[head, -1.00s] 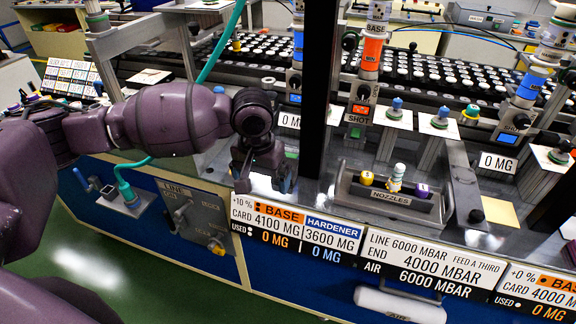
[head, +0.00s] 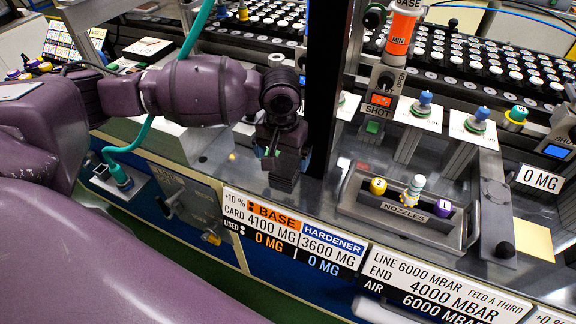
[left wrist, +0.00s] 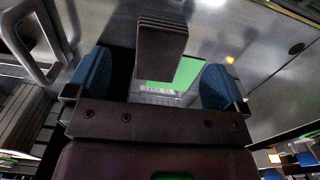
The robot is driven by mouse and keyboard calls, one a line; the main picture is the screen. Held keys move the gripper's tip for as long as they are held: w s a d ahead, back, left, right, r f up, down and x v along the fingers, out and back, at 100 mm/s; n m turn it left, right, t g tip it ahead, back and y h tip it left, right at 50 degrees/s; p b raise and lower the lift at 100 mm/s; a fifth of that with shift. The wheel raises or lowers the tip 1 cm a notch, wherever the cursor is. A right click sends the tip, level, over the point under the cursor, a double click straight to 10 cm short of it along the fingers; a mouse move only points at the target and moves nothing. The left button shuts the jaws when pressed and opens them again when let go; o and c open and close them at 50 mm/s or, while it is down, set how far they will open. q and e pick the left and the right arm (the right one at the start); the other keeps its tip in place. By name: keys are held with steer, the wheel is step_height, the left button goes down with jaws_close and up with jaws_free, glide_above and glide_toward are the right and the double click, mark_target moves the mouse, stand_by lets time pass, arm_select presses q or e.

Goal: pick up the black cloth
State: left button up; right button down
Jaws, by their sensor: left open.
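My left gripper (head: 283,156) is over the steel bench top, beside the black upright post. Its blue-padded fingers stand apart in the left wrist view (left wrist: 160,88). A dark grey, layered piece, which looks like the folded black cloth (left wrist: 162,45), shows between and beyond the fingertips there, with gaps on both sides. In the head view the dark ribbed piece just below the gripper seems to be the same cloth (head: 285,183); the gripper partly hides it. I cannot tell how it is supported. My right gripper is not in view.
The black post (head: 322,90) rises just right of the gripper. A nozzle tray (head: 404,217) with yellow, white and purple nozzles lies farther right. A teal hose (head: 158,122) hangs at the left. The BASE and HARDENER sign (head: 290,232) is on the bench front.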

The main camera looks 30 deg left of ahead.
mark_target(281, 174)
arm_select(q)
steer(key=shift+f, duration=1.05)
step_height(281, 174, down, 5)
steer(key=shift+s+a+r+b, duration=0.15)
steer(key=shift+r+b, duration=0.05)
steer(key=shift+b, duration=0.55)
steer(key=c, duration=1)
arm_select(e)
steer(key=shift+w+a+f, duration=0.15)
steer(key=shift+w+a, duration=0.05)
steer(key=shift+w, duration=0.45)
arm_select(q)
steer(key=shift+r, duration=0.2)
